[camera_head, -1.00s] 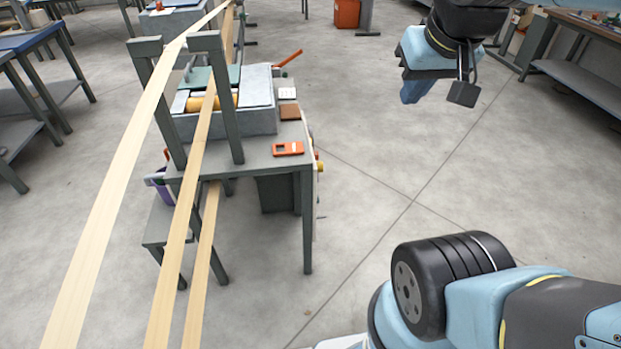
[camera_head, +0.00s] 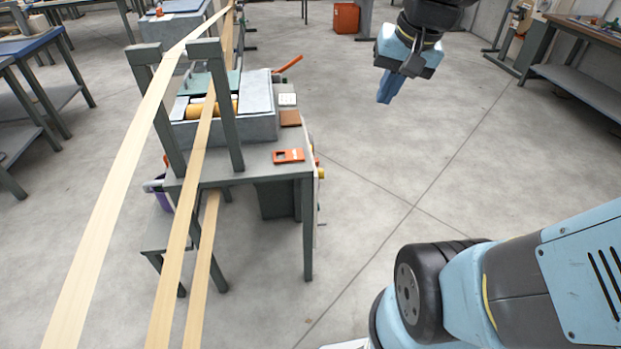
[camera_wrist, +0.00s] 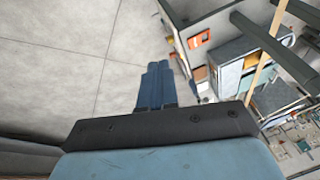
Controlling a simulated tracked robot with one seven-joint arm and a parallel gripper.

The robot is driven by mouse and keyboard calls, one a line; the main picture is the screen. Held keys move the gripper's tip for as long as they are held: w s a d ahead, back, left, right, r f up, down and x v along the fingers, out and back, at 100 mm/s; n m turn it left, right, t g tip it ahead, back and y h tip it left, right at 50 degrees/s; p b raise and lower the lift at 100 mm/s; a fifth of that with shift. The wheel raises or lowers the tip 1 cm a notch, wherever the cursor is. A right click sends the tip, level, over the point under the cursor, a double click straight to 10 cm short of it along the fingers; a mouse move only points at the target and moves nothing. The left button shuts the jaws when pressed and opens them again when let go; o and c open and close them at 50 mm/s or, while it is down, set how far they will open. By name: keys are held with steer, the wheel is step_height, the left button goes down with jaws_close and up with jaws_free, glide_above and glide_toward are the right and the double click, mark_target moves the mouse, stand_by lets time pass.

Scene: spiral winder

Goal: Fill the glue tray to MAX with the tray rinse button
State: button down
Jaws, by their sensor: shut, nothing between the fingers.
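The grey glue tray (camera_head: 262,100) stands on a grey metal table (camera_head: 250,172), with a yellow roller (camera_head: 222,106) and a green plate (camera_head: 216,83) at its left side. My gripper (camera_head: 384,98) is shut and empty in the air, to the right of the table and apart from it. The wrist view shows its blue fingers (camera_wrist: 155,85) together, with bare floor beyond them and the tray (camera_wrist: 229,75) to the right. Small red and yellow parts (camera_head: 320,173) show on the table's right side. I cannot make out the tray rinse button, the glue level or the MAX mark.
Long pale strips (camera_head: 105,205) run through grey upright posts (camera_head: 227,105) at the table's left. An orange device (camera_head: 288,156) lies on the table's near right corner. An orange lever (camera_head: 288,64) sticks out behind the tray. The floor (camera_head: 420,165) right of the table is clear.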

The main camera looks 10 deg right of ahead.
steer(key=w+d+f+m+g+y, duration=0.25)
steer(key=w+f+m+y, duration=0.95)
steer(key=w+f, duration=1.35)
steer(key=w+d+f+m+t, duration=0.1)
steer(key=f+m+t, duration=0.2)
steer(key=f+m, duration=0.5)
steer(key=w+d+f+m+t+h, duration=0.1)
steer(key=f+m, duration=0.7)
steer(key=f, duration=1)
steer(key=w+d+f+m+t+h, duration=0.1)
steer(key=d+f+m+t, duration=0.2)
steer(key=f, duration=1)
steer(key=m+t, duration=0.2)
steer(key=m, duration=0.2)
steer(key=shift+w+d+m, duration=0.15)
steer(key=shift+w+m, duration=0.2)
steer(key=shift+m, duration=0.05)
steer(key=shift+f+t, duration=0.1)
steer(key=shift+t, duration=0.15)
steer(key=a, duration=0.8)
steer(key=shift+a, duration=0.4)
steer(key=shift+a, duration=0.15)
steer(key=shift+a, duration=0.25)
